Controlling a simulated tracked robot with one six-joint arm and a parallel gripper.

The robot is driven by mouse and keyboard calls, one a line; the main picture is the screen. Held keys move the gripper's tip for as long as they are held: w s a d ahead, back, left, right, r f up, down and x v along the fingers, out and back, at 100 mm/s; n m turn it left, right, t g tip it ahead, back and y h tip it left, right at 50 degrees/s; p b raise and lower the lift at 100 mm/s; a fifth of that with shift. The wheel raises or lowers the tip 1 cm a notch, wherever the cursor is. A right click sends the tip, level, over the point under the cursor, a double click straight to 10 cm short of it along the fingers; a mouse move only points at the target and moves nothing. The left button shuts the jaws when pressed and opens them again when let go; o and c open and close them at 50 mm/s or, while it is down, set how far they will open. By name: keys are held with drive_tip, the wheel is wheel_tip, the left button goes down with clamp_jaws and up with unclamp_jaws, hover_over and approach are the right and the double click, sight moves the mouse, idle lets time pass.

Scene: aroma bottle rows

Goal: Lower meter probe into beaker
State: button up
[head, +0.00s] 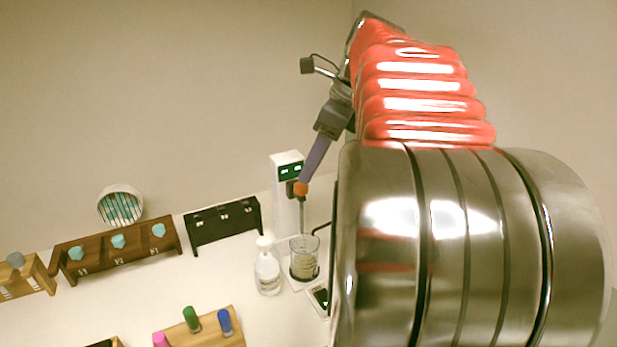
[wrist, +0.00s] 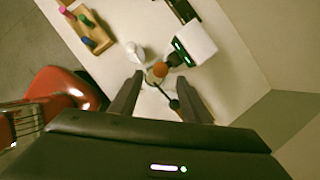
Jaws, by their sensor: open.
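The meter probe has an orange top (head: 301,188) and a thin grey shaft that runs down to the glass beaker (head: 304,262). The shaft's lower end overlaps the beaker's mouth; how deep it sits is unclear. The white meter (head: 284,163) with a green display stands just behind. My gripper (head: 304,181) points down at the orange top. In the wrist view my gripper (wrist: 160,77) has its fingers apart, with the orange top (wrist: 160,70) between the fingertips and not visibly clamped. The meter (wrist: 194,43) is beside it.
A white bottle (head: 267,270) stands close left of the beaker. A small dark-screened device (head: 320,297) lies at its front right. A black rack (head: 222,222), a brown rack with teal-capped bottles (head: 118,255) and a wooden rack with coloured caps (head: 205,328) stand further left.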

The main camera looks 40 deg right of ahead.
sight(302, 185)
drive_tip(key=shift+x, duration=2.45)
drive_tip(key=shift+c, duration=0.5)
clamp_jaws()
